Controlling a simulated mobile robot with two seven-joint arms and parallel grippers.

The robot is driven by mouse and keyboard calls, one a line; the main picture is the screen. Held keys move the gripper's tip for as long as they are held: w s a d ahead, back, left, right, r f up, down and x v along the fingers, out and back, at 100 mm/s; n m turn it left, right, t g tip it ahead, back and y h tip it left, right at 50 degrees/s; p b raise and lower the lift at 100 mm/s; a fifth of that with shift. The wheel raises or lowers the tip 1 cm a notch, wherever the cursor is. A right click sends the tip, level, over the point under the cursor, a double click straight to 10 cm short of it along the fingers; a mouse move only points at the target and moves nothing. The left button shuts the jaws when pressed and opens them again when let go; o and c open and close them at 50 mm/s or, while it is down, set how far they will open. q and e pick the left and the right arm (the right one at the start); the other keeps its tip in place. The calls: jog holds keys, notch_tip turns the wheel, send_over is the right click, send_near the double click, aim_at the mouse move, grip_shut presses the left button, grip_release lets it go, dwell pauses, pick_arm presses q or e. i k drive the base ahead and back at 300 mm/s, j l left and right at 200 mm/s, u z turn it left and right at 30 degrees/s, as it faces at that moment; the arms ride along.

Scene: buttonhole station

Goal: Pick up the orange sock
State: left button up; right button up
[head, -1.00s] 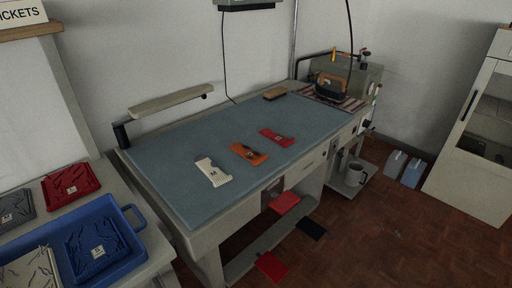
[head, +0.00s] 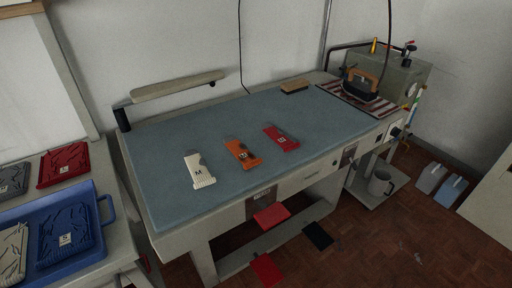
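The orange sock (head: 242,153) lies flat on the blue-grey top of the worktable (head: 180,140), in the middle of a row. A white sock (head: 199,170) marked M lies to its left and a red sock (head: 281,138) to its right, each apart from it. A small pale label with a dark mark sits on the orange sock. Neither of my grippers shows in the head view.
A brush (head: 295,86) lies at the table's back edge. An iron (head: 360,85) stands on a striped mat at the right end. A lamp (head: 178,86) stands at the back left. A blue tray (head: 101,236) with folded items is at the left. The tabletop around the socks is clear.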

aim_at(249, 159)
jog(key=i+l, duration=0.1)
jog(key=l, duration=0.25)
jog(key=i+l, duration=0.15)
jog(key=l, duration=0.15)
jog(key=i+l, duration=0.1)
jog(key=l, duration=0.25)
jog(key=i+l, duration=0.1)
jog(key=l, duration=0.2)
